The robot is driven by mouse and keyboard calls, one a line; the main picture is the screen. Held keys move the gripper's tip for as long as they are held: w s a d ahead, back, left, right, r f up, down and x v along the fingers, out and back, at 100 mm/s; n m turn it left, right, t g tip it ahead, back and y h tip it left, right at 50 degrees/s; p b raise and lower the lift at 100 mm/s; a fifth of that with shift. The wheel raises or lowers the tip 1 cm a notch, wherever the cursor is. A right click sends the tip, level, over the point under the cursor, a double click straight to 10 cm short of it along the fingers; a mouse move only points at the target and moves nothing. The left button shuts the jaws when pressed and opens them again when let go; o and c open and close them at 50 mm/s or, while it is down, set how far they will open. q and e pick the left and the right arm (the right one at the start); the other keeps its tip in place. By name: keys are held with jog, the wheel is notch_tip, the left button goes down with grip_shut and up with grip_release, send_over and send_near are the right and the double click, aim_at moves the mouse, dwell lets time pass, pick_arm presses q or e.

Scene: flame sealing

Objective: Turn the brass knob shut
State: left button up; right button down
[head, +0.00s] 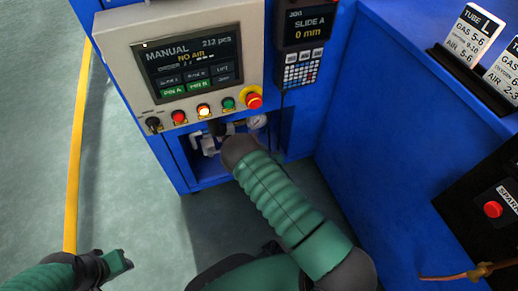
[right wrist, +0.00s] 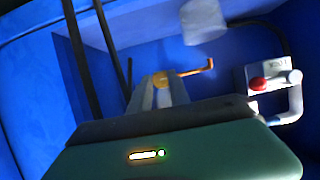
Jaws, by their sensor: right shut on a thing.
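The brass knob (right wrist: 162,79) shows in the right wrist view, with a thin orange-brass bar (right wrist: 200,70) extending to its right. My right gripper (right wrist: 160,88) has its two grey fingers closed around the knob. In the head view my right arm reaches into the recess under the control panel; its wrist hides the knob and most of the gripper there. My left gripper (head: 118,263) is at the lower left, away from the cabinet. Its finger opening cannot be made out.
In the recess are white pipe fittings (head: 208,143) and a round gauge (head: 257,121). The control panel (head: 130,70) above reads MANUAL and NO AIR, with a red stop button (head: 254,101). A blue cabinet (head: 390,120) stands right. Open floor (head: 140,170) lies left.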

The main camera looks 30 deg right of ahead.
jog(key=m+y+p, duration=0.1)
jog(key=m, duration=0.1)
jog(key=m+t+y+p, duration=0.1)
jog(key=m, duration=0.1)
jog(key=d+m+t+y+p, duration=0.1)
jog(key=m+y+p, duration=0.1)
jog(key=m, duration=0.1)
jog(key=shift+s+f, duration=0.2)
jog(key=shift+f, duration=0.1)
jog(key=shift+f+m+t+y+b, duration=0.2)
jog(key=shift+m+t+y+b, duration=0.35)
jog(key=shift+m, duration=0.45)
jog(key=m+t+b, duration=0.1)
jog(key=m+b, duration=0.1)
jog(key=shift+f+m, duration=0.15)
jog(key=shift+m, duration=0.15)
jog(key=shift+d+m+t+y+b, duration=0.1)
jog(key=shift+m+t+y+b, duration=0.2)
jog(key=shift+m+b, duration=0.4)
jog(key=shift+m, duration=0.3)
